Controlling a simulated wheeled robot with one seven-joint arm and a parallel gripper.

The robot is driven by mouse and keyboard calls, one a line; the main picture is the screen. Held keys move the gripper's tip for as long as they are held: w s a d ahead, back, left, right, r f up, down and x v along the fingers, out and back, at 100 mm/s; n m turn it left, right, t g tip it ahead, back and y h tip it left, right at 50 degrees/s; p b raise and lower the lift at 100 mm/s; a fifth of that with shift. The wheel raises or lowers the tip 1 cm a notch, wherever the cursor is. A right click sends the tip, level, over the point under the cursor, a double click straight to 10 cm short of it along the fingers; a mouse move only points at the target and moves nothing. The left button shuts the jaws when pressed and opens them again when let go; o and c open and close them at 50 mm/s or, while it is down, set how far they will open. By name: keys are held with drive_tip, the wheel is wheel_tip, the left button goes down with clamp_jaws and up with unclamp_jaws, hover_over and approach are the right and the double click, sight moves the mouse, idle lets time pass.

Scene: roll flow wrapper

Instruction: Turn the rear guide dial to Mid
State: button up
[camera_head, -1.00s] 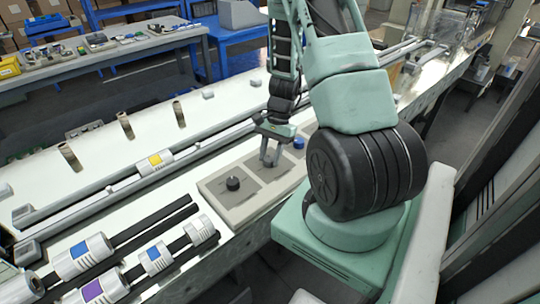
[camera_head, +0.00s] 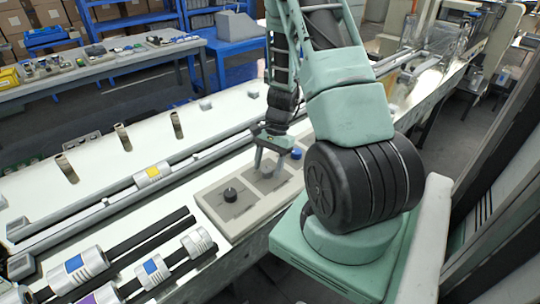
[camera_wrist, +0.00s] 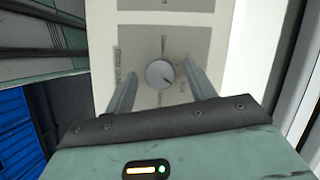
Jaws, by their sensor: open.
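A light control panel (camera_head: 236,232) on the machine's edge carries a black dial (camera_head: 230,194) at its left and a blue dial (camera_head: 296,153) at its right. My gripper (camera_head: 269,167) is over the panel's middle section, between those two dials. In the wrist view my gripper (camera_wrist: 161,72) is open, with one finger on each side of a round grey dial (camera_wrist: 159,74). A gap shows between each finger and the dial. The dial's dark pointer line slants to the lower right. Marks and text around it are too small to read. Which dial is the rear guide dial I cannot tell.
Striped rollers (camera_head: 80,268) on dark shafts lie left of the panel. A long rail with a yellow-labelled roller (camera_head: 152,174) runs behind it. Upright posts (camera_head: 177,125) stand on the white deck farther back. A workbench (camera_head: 110,65) stands beyond.

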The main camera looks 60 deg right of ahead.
drive_tip(key=v, duration=1.7)
drive_tip(key=shift+d+b, duration=0.15)
drive_tip(key=shift+b, duration=0.25)
drive_tip(key=shift+w+r, duration=0.1)
drive_tip(key=w+a+r+n+g+h, duration=0.15)
drive_tip(key=a+n, duration=0.45)
drive_tip(key=a, duration=0.7)
drive_tip(key=w+a+r+n, duration=0.2)
drive_tip(key=a+n, duration=0.4)
drive_tip(key=a, duration=0.7)
drive_tip(key=s+a+n+t+h, duration=0.1)
drive_tip(key=s+a+n+h, duration=0.1)
drive_tip(key=s+a+n, duration=1.1)
drive_tip(key=s+a, duration=0.2)
drive_tip(key=a, duration=0.3)
drive_tip(key=shift+a+r+n, duration=0.15)
drive_tip(key=shift+a+n, duration=0.1)
drive_tip(key=shift+n, duration=0.05)
drive_tip(key=shift+t, duration=0.25)
